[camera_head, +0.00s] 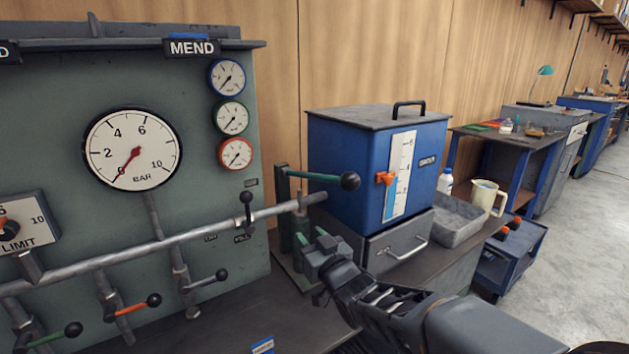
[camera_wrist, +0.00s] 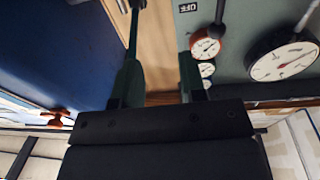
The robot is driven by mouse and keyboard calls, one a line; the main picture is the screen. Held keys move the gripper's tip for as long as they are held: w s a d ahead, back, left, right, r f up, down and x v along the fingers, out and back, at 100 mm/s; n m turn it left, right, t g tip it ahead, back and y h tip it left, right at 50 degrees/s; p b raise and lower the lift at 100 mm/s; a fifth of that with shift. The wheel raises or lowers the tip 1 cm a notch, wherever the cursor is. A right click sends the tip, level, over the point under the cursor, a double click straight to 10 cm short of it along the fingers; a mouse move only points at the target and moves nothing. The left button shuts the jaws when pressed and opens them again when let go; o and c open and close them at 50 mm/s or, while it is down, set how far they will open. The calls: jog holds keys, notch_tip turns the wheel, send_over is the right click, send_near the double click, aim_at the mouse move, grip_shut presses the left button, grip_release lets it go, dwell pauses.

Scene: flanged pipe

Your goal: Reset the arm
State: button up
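My arm (camera_head: 390,305) reaches in from the lower right in the head view. My gripper (camera_head: 311,238) is beside the left side of the blue tank, near the green-handled lever (camera_head: 325,178) with a black knob. In the wrist view my gripper (camera_wrist: 160,78) shows two dark green fingers standing apart. Wood wall shows between them, and I see nothing held. Whether the gripper touches the lever's stand cannot be told.
The gauge panel (camera_head: 235,75) with a pipe (camera_head: 190,238) and several valve levers stands left. The blue tank (camera_head: 340,165) sits over a drawer (camera_head: 398,245). A grey tray (camera_head: 455,220), a jug (camera_head: 486,197) and a bottle (camera_head: 445,181) stand right of it. Floor is clear at far right.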

jog(key=s+d+r+m+g+h+p, duration=0.2)
jog(key=s+d+r+g+h+p, duration=0.15)
jog(key=d+p, duration=0.3)
jog(key=s+d+r+m+g+h+p, duration=0.2)
jog(key=s+d+r+h+p, duration=0.1)
jog(key=d+r+h+p, duration=0.4)
jog(key=s+d+m+g+p, duration=0.1)
jog(key=s+d+g+p, duration=0.2)
jog(key=s, duration=0.3)
jog(key=s+d+r+m+g+p, duration=0.1)
jog(key=s+d+g+p, duration=0.2)
jog(key=s, duration=0.4)
jog(key=shift+s+r+g+p, duration=0.2)
jog(key=shift+s+g+p, duration=0.05)
jog(key=shift+g+p, duration=0.35)
jog(key=shift+a+y, duration=0.15)
jog(key=shift+y, duration=0.2)
